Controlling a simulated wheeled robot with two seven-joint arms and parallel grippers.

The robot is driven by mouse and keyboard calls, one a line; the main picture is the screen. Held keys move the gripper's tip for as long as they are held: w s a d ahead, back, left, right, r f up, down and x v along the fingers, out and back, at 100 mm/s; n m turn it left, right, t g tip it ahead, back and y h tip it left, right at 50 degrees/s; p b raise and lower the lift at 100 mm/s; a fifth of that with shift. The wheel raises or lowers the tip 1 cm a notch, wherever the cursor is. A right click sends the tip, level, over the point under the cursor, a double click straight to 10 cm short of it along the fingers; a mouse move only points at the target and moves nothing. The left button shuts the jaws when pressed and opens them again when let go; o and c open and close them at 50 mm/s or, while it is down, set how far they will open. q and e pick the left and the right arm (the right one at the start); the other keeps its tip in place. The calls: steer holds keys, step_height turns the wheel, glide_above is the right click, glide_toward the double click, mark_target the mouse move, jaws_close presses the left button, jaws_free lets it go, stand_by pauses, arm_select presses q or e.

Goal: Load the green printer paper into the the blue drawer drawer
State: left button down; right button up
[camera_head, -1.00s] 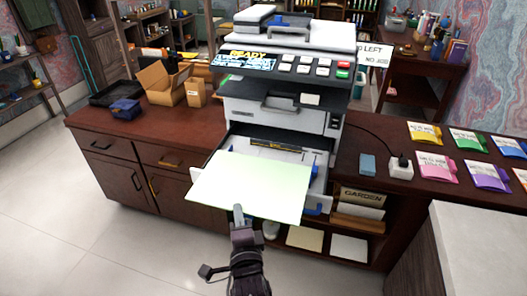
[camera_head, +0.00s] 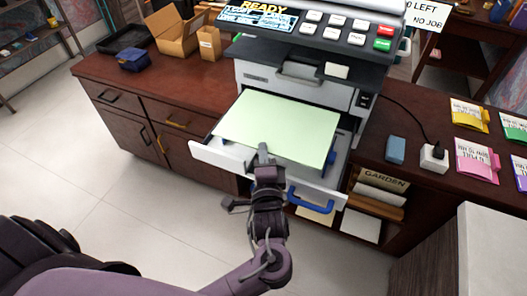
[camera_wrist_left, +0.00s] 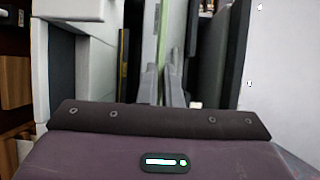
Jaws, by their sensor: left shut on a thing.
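The pale green printer paper (camera_head: 280,125) lies flat over the pulled-out printer drawer (camera_head: 222,157), covering most of its inside. The drawer is light grey with a blue handle (camera_head: 308,200) on its front. My left gripper (camera_head: 263,153) is at the paper's near edge, shut on it. In the left wrist view the fingertips (camera_wrist_left: 162,85) pinch the paper (camera_wrist_left: 162,35), which shows edge-on as a thin green strip. Whether the paper touches the drawer's floor is hidden. My right gripper is not in view.
The printer (camera_head: 296,92) stands on the dark wooden desk (camera_head: 190,92), its panel reading READY. Cardboard boxes (camera_head: 175,32) and a small blue box (camera_head: 133,59) are left. A white plug block (camera_head: 433,157), a blue item (camera_head: 396,149) and coloured packets (camera_head: 476,160) are right.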

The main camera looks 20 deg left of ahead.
arm_select(q)
step_height(320, 180, down, 2)
steer(key=shift+f, duration=0.1)
steer(key=shift+f+b, duration=0.6)
steer(key=shift+f, duration=0.2)
steer(key=shift+f+b, duration=0.45)
steer(key=shift+f, duration=0.5)
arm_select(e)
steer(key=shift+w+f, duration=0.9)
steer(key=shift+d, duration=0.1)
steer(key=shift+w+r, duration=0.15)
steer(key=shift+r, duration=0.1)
arm_select(q)
steer(key=shift+p, duration=0.5)
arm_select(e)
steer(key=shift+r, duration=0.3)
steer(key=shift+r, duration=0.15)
